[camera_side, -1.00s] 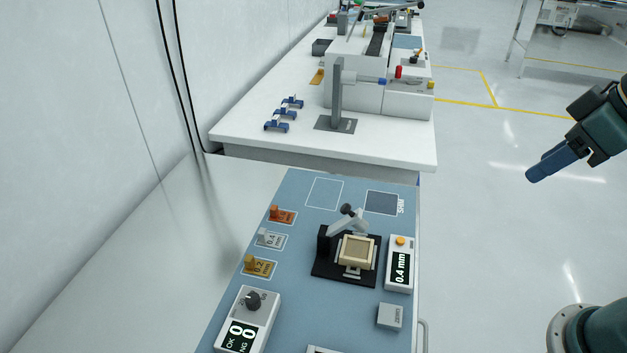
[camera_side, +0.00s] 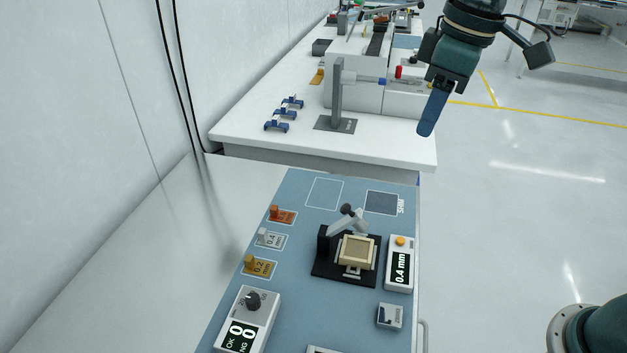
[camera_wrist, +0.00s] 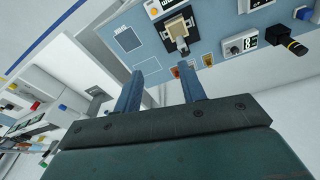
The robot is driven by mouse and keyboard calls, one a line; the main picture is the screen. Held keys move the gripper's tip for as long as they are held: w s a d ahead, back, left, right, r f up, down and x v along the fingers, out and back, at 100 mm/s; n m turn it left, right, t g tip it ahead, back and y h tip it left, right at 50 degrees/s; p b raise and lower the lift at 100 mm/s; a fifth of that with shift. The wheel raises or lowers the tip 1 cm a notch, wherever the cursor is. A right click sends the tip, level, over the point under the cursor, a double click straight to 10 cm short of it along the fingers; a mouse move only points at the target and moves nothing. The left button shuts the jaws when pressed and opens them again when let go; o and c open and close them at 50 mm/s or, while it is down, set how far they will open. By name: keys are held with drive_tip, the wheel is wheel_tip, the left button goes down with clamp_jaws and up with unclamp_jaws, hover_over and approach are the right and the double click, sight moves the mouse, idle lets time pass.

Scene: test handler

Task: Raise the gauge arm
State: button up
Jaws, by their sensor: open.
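The gauge arm (camera_side: 347,221) is a light grey lever with a dark knob on a black base (camera_side: 324,262). It slopes over a beige square block (camera_side: 357,251) seated in the fixture; I cannot tell whether it touches the block. The gauge also shows in the wrist view, with the beige block (camera_wrist: 176,28) near the top. My gripper (camera_side: 428,128) is in the air above and beyond the blue panel, far from the gauge arm. In the wrist view its two blue fingers (camera_wrist: 161,88) stand apart with nothing between them.
The blue panel (camera_side: 300,290) carries a 0.4 mm display box (camera_side: 400,264), an OK/NG box with a knob (camera_side: 246,318), a small grey block (camera_side: 390,316) and shim pieces (camera_side: 262,266) along its left. A white bench (camera_side: 245,130) with a machine stands behind. Open floor lies right.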

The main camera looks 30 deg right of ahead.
sight(345, 205)
drive_tip(key=w+a+f+n+g, duration=0.1)
drive_tip(key=w+a+f+n, duration=0.1)
drive_tip(key=w+a, duration=0.4)
drive_tip(key=a+f, duration=0.1)
drive_tip(key=a, duration=0.2)
drive_tip(key=shift+a+n+g+h, duration=0.2)
drive_tip(key=shift+n+g+h, duration=0.1)
drive_tip(key=shift+n+g, duration=0.1)
drive_tip(key=shift+f, duration=0.2)
wheel_tip(345, 205, down, 14)
drive_tip(key=shift+r, duration=0.2)
clamp_jaws()
